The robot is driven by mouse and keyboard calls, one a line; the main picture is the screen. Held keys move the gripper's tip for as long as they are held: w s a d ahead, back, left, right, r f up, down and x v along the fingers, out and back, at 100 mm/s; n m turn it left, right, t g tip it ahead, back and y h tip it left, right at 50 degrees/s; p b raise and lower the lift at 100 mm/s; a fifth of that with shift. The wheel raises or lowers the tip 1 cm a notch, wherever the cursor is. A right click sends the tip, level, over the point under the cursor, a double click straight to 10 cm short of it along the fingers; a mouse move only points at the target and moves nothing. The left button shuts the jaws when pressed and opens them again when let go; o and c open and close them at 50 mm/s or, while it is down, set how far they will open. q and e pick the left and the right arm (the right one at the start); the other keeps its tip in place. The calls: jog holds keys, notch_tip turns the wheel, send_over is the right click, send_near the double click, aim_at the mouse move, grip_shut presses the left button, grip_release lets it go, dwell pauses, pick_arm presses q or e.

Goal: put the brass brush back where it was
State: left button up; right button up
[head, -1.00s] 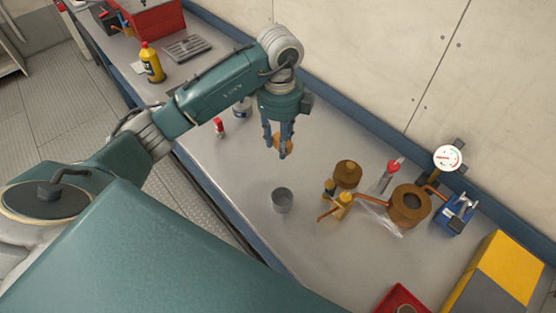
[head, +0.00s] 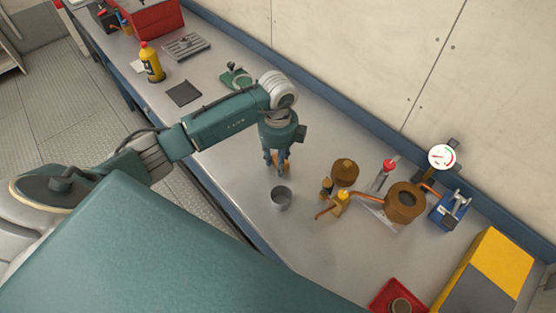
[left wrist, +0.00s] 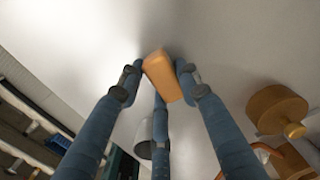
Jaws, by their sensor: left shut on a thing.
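My left gripper (head: 277,165) is shut on a tan-orange block, which I take to be the brass brush (head: 286,166). In the left wrist view the brush (left wrist: 163,78) sits between the blue fingers (left wrist: 158,80), its smooth tan face showing. Its bristles cannot be made out. In the head view the fingers hide most of it. It is just behind a grey metal cup (head: 281,198), over the bench; I cannot tell whether it touches the bench top. My right gripper is not in view.
To the right stand a brass pot (head: 344,172), a copper vessel with pipes (head: 404,204), a gauge (head: 441,157) and a blue vise (head: 450,210). A red tray (head: 378,303) is in front. A black pad (head: 184,93) and green tool (head: 236,77) lie left. Bench between is clear.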

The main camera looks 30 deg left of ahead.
pick_arm(q)
jog(key=shift+f, duration=0.2)
jog(key=o, duration=1.1)
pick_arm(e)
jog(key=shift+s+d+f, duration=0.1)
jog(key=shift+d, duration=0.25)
pick_arm(q)
jog(key=shift+r, duration=0.2)
notch_tip(320, 180, up, 12)
jog(key=b, duration=0.3)
jog(key=shift+b, duration=0.3)
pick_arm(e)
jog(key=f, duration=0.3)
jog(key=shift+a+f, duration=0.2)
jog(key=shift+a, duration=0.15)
